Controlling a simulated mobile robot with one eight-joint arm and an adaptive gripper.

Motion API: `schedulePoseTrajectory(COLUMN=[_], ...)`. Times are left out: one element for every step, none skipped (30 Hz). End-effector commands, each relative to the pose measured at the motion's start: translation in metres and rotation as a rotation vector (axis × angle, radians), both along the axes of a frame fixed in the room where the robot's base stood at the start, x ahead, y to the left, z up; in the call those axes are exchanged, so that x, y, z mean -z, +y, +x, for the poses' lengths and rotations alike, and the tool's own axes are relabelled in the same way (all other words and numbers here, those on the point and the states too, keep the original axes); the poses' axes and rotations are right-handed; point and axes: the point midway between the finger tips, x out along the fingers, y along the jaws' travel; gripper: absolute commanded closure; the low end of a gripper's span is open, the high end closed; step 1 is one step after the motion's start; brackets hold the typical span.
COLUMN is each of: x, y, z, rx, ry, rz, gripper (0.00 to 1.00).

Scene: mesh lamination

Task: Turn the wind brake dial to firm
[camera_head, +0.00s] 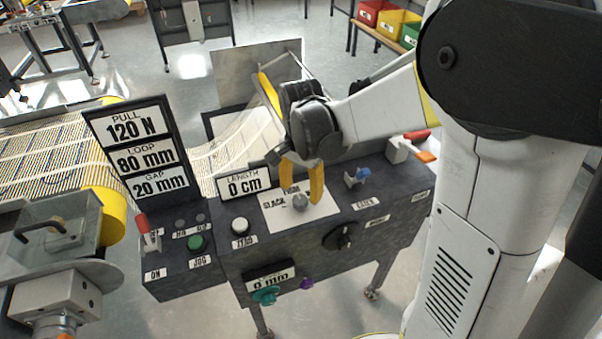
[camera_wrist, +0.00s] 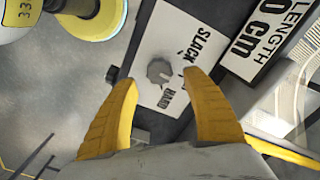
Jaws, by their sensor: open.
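The wind brake dial is a small grey knob (camera_head: 300,203) on a white plate (camera_head: 278,220) on the dark console. In the wrist view the knob (camera_wrist: 160,72) sits between my fingertips, with SLACK and HARD readable on the plate. The label between them is mostly hidden by a finger there; in the head view it appears to read FIRM. Which mark the knob points at is not clear. My gripper (camera_head: 302,185) is open with yellow fingers just above the dial, one on either side. I cannot tell whether they touch it. It also shows in the wrist view (camera_wrist: 158,78).
A LENGTH 0 cm display (camera_head: 243,185) stands left of the dial. A white button (camera_head: 240,226) and green button (camera_head: 198,243) are to the left.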

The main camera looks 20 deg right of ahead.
Motion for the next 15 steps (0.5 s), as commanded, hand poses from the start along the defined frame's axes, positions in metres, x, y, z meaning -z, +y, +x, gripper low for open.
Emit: schedulePoseTrajectory(x=[-0.013, -0.02, -0.029, -0.036, -0.042, -0.05, -0.055, -0.06, -0.066, -0.07, -0.073, -0.076, -0.078, -0.08, -0.081], y=[0.0, 0.0, 0.0, 0.0, 0.0, 0.0, 0.0, 0.0, 0.0, 0.0, 0.0, 0.0, 0.0, 0.0, 0.0], z=[0.0, -0.001, -0.001, 0.0, 0.0, -0.001, -0.001, 0.0, 0.0, 0.0, 0.0, 0.0, 0.0, 0.0, 0.0], rx=[0.0, 0.0, 0.0, 0.0, 0.0, 0.0, 0.0, 0.0, 0.0, 0.0, 0.0, 0.0, 0.0, 0.0, 0.0], ry=[0.0, 0.0, 0.0, 0.0, 0.0, 0.0, 0.0, 0.0, 0.0, 0.0, 0.0, 0.0, 0.0, 0.0, 0.0], rz=[0.0, 0.0, 0.0, 0.0, 0.0, 0.0, 0.0, 0.0, 0.0, 0.0, 0.0, 0.0, 0.0, 0.0, 0.0], gripper=[0.43, 0.43, 0.43, 0.43, 0.43, 0.43, 0.43, 0.43, 0.43, 0.43, 0.43, 0.43, 0.43, 0.43, 0.43])
